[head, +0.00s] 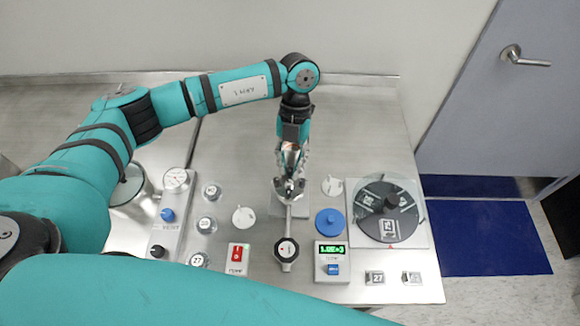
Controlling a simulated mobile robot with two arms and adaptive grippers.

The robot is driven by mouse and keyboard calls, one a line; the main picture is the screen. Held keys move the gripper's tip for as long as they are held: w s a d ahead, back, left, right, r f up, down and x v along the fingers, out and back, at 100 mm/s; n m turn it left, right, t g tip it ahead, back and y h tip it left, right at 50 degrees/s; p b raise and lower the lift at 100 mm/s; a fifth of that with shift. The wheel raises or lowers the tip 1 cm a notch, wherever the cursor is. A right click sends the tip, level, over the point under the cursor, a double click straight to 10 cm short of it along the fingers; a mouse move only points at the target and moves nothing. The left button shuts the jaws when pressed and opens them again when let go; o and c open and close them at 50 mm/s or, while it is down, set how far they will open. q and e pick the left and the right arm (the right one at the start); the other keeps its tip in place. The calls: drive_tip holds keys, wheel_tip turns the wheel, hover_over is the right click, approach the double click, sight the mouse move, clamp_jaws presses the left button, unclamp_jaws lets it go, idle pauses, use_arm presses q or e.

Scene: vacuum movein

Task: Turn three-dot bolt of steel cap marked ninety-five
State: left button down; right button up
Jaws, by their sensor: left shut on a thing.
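My left gripper (289,186) points down at the middle of the steel bench and is shut on a tool with a straight grey rod (288,220) and a round dial end (286,249). I cannot make out a three-dot bolt or a cap clearly marked ninety-five. Small marked steel caps (206,224) stand in a column to the left, one reading 27 (198,260). My right gripper is not in view.
A digital readout box (331,262), a blue disc (330,222) and a black disc under a clear cover (378,215) stand to the right. Small number blocks (375,278) lie near the front edge. A red switch box (237,258) and gauge panel (176,181) are left.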

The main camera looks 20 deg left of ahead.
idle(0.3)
use_arm(q)
drive_tip(key=c, duration=1.6)
unclamp_jaws()
drive_tip(key=v, duration=1.2)
drive_tip(key=shift+d+r, duration=0.1)
